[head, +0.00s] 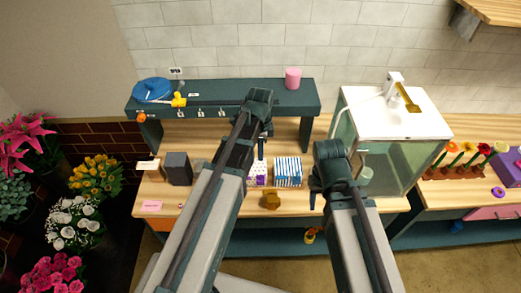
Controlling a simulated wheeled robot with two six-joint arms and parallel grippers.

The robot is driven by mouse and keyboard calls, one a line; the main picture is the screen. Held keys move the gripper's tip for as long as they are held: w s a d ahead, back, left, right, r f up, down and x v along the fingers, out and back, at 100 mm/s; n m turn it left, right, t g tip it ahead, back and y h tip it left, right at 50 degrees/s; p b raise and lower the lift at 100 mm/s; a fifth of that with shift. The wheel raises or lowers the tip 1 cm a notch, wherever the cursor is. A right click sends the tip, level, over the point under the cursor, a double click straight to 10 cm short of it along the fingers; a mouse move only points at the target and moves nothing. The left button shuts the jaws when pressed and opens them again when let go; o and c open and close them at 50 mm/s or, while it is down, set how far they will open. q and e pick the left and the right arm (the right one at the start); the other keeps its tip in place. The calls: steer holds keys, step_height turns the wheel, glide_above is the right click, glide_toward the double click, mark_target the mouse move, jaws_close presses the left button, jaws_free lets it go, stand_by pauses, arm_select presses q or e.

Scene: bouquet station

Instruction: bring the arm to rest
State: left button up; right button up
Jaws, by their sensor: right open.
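Both of my arms come in from the bottom edge. The left arm reaches further forward over the worktable, and its dark joint is in front of the green-grey shelf. The right arm's dark joint is lower, just left of the glass-sided cabinet.
The wooden worktable (215,135) holds a dark block (179,168), a blue-striped box (288,171) and a brown object (270,199). Behind is the shelf (217,90) with a pink cylinder (293,78). The glass-sided cabinet (391,150) stands right; flowers (75,218) fill the left.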

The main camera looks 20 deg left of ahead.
stand_by(0.4)
arm_select(q)
steer(key=s+d+f+n+b, duration=0.5)
steer(key=s+f+b, duration=0.2)
steer(key=f+b, duration=0.1)
steer(key=s+d+f+n+y+b, duration=0.1)
steer(key=s+d+f+n+b, duration=0.4)
steer(key=s+f+b, duration=0.3)
steer(key=shift+d+f+n+b, duration=0.25)
steer(key=shift+f+n+b, duration=0.35)
steer(key=shift+f+b, duration=0.15)
